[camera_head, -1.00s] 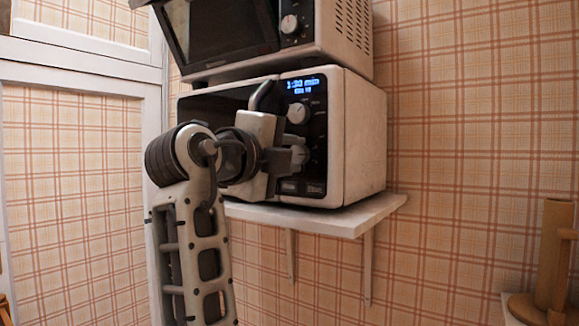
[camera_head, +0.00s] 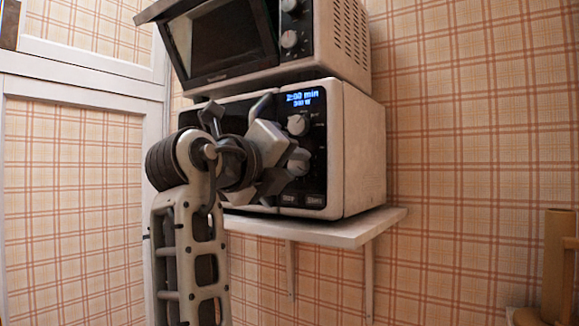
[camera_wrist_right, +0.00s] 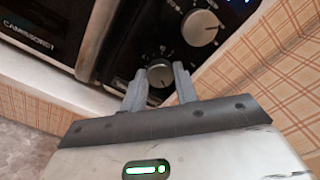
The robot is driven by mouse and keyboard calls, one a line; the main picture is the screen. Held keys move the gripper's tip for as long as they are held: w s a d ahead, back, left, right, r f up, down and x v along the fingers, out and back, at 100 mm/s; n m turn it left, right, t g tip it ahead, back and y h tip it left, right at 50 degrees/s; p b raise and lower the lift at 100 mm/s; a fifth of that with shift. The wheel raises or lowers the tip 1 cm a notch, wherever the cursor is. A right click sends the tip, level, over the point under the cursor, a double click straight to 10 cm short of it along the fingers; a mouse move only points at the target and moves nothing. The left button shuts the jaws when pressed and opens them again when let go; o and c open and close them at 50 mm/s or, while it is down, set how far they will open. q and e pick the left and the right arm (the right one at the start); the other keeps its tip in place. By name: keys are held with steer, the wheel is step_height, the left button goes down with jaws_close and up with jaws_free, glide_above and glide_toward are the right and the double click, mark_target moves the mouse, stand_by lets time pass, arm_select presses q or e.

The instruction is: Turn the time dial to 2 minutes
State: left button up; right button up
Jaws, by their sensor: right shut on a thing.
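The microwave (camera_head: 362,150) stands on a wall shelf with its door closed. Its blue display (camera_head: 303,98) reads 2:00 min, with a smaller line below. An upper dial (camera_head: 298,124) sits under the display, and a lower dial (camera_head: 299,161) sits beneath that. My right gripper (camera_head: 285,168) is at the lower dial, its hand tilted. In the right wrist view the fingers (camera_wrist_right: 160,82) close around the sides of the lower dial (camera_wrist_right: 159,72). The upper dial (camera_wrist_right: 200,27) is free there. My left gripper is not in view.
A second oven-like appliance (camera_head: 345,40) rests on top of the microwave. The white shelf (camera_head: 345,229) juts out below. A brown cylindrical object (camera_head: 559,265) stands at the lower right. The wall right of the microwave is clear.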

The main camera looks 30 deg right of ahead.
steer(key=shift+f, duration=0.15)
steer(key=o, duration=0.9)
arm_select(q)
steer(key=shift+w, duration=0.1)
arm_select(e)
steer(key=shift+o, duration=0.3)
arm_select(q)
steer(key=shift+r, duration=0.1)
arm_select(e)
steer(key=shift+a, duration=0.15)
steer(key=shift+s+a, duration=0.15)
steer(key=shift+a, duration=0.15)
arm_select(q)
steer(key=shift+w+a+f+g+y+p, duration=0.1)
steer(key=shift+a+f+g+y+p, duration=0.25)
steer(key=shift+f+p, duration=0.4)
arm_select(e)
steer(key=v, duration=1.5)
